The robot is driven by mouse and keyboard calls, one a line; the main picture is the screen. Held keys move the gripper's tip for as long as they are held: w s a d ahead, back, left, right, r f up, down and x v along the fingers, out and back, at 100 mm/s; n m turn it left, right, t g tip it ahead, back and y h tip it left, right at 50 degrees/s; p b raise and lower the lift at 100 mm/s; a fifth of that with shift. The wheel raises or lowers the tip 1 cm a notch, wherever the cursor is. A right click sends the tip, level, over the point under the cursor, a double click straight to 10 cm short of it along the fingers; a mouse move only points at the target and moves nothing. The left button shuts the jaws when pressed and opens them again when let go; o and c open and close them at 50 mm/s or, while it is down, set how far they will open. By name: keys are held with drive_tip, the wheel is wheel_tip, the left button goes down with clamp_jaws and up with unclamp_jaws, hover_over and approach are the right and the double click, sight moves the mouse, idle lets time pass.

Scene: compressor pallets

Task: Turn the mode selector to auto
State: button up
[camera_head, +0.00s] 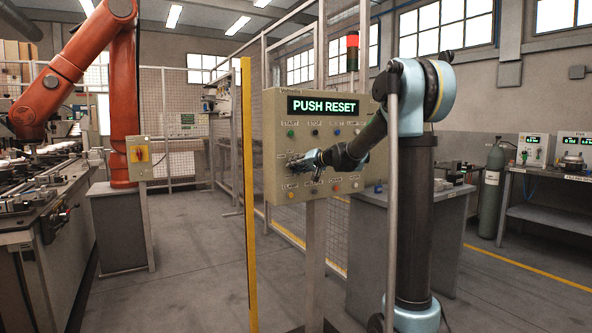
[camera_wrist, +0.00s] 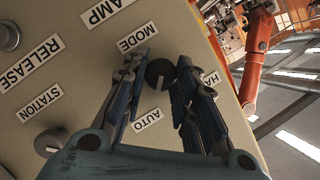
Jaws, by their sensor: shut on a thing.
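The mode selector (camera_wrist: 157,70) is a round dark knob on a beige control panel, under a label reading MODE. A pale line on the knob runs roughly toward the side of the AUTO label (camera_wrist: 147,120); its exact setting is hard to tell. A partly hidden label, probably HAND (camera_wrist: 211,78), is on the other side. My gripper (camera_wrist: 163,66) has one finger on each side of the knob and is shut on it. In the head view my gripper (camera_head: 303,165) is at the panel's left half and hides the selector. The panel (camera_head: 272,110) stands on a post.
The panel's display (camera_head: 323,106) reads PUSH RESET. Buttons and lamps sit above and below my gripper. Another dark knob (camera_wrist: 51,142) is near the STATION label. A yellow post (camera_head: 248,200) stands left of the panel, and an orange robot arm (camera_head: 75,60) is farther left.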

drive_tip(key=shift+w+d, duration=0.15)
drive_tip(key=shift+d, duration=0.1)
drive_tip(key=o, duration=0.9)
drive_tip(key=shift+o, duration=0.7)
drive_tip(key=shift+a, duration=0.1)
drive_tip(key=v, duration=1.2)
drive_tip(key=shift+f, duration=0.1)
drive_tip(key=s+d+f+g+h, duration=0.25)
drive_tip(key=s+f, duration=0.55)
drive_tip(key=s, duration=0.4)
drive_tip(key=s+d+f+g+h, duration=0.25)
drive_tip(key=s+f, duration=0.55)
drive_tip(key=s, duration=0.5)
drive_tip(key=s+d+f+g+h, duration=0.1)
drive_tip(key=s+d+f+h, duration=0.2)
drive_tip(key=s+d+f, duration=0.3)
drive_tip(key=s+d+f+g+h, duration=0.1)
drive_tip(key=s+d+f+h, duration=0.2)
drive_tip(key=s+d+f, duration=0.4)
drive_tip(key=s+f, duration=0.4)
drive_tip(key=s, duration=0.4)
drive_tip(key=shift+f+m, duration=0.15)
drive_tip(key=shift+m, duration=0.15)
